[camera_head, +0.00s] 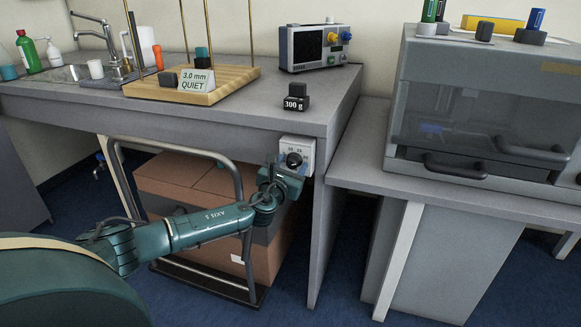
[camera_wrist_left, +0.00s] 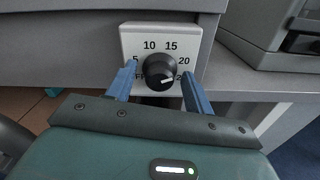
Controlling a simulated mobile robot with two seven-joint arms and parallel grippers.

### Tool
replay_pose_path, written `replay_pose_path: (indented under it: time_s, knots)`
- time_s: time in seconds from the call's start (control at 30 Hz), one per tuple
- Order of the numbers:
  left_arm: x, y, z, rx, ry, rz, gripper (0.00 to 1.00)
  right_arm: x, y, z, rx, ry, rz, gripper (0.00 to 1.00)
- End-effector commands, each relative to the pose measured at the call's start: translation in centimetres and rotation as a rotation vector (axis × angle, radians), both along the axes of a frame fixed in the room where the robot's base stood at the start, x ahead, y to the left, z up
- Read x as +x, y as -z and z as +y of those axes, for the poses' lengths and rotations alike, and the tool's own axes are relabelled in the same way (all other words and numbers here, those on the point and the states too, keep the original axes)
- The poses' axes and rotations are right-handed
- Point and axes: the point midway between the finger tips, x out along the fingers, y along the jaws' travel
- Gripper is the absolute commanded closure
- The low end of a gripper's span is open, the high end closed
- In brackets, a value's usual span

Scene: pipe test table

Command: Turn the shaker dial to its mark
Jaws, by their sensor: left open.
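The shaker dial is a round black knob (camera_head: 294,159) on a white scale plate (camera_head: 308,146) on the front of the bench edge. In the left wrist view the knob (camera_wrist_left: 160,67) sits on the plate (camera_wrist_left: 140,31), with 5, 10, 15 and 20 printed around it. A short white pointer line shows at its lower right; the lower labels are partly hidden. My left gripper (camera_head: 291,166) is at the dial. Its two blue fingers (camera_wrist_left: 158,73) stand open, one on each side of the knob, with gaps visible. My right gripper is not in view.
A black 300 g weight (camera_head: 295,103) stands on the bench above the dial. A metal cart frame (camera_head: 235,170) and brown boxes (camera_head: 175,175) are under the bench, behind my left arm. A grey hooded cabinet (camera_head: 480,100) stands on the right bench.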

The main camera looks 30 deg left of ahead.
Motion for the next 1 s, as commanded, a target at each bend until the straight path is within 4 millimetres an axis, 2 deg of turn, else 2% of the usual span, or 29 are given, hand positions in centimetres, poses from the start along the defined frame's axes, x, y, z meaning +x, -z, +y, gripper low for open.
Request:
replay_pose_path:
  time_s: [0.07,0.6,1.0]
  knots:
    - [-0.02,0.00,-0.01,0.000,0.000,0.000,0.48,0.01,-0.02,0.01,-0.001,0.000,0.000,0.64]
    - [-0.06,0.01,0.02,0.000,-0.001,0.000,0.91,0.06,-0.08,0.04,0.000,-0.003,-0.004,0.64]
    - [-0.07,0.13,0.01,-0.071,0.000,-0.016,0.93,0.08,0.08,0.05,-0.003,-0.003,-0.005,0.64]
